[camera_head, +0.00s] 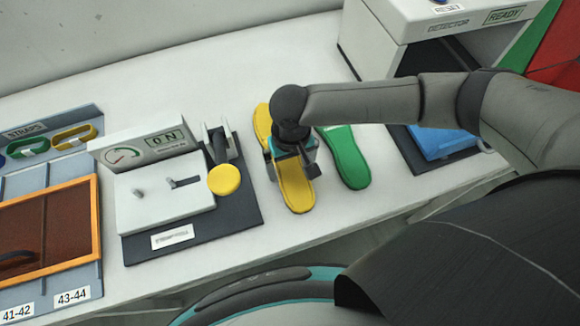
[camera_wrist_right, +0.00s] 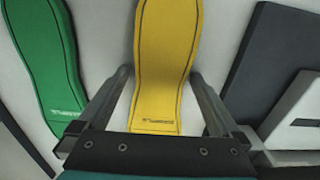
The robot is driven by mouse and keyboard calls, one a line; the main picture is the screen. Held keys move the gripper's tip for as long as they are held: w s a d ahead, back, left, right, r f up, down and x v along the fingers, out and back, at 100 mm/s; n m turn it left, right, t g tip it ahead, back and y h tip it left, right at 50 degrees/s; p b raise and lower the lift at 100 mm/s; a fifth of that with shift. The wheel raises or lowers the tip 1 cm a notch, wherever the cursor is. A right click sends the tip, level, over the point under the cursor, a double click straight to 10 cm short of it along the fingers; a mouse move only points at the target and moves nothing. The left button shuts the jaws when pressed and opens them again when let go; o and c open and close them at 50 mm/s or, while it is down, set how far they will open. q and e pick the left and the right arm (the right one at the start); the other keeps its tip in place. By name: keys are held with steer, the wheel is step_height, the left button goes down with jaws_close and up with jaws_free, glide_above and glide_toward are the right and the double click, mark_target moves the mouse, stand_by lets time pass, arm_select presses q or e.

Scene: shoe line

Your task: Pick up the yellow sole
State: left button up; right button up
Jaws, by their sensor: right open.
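The yellow sole (camera_head: 297,191) lies flat on the white table, partly hidden under my right arm. In the right wrist view the yellow sole (camera_wrist_right: 162,75) runs between the two fingers. My right gripper (camera_head: 292,170) is over the sole's middle and open. In the wrist view the open fingers of my right gripper (camera_wrist_right: 162,85) stand on either side of the sole, with gaps to its edges. I cannot tell how far the fingertips are above the table. My left gripper is not in view.
A green sole (camera_head: 346,158) lies just right of the yellow one; it also shows in the wrist view (camera_wrist_right: 45,60). A press-like device (camera_head: 165,205) with a yellow knob (camera_head: 224,180) stands to the left. A detector box (camera_head: 410,25) and a blue object (camera_head: 440,143) are at the right.

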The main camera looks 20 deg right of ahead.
steer(key=c, duration=1.3)
steer(key=shift+r, duration=0.1)
steer(key=shift+c, duration=0.7)
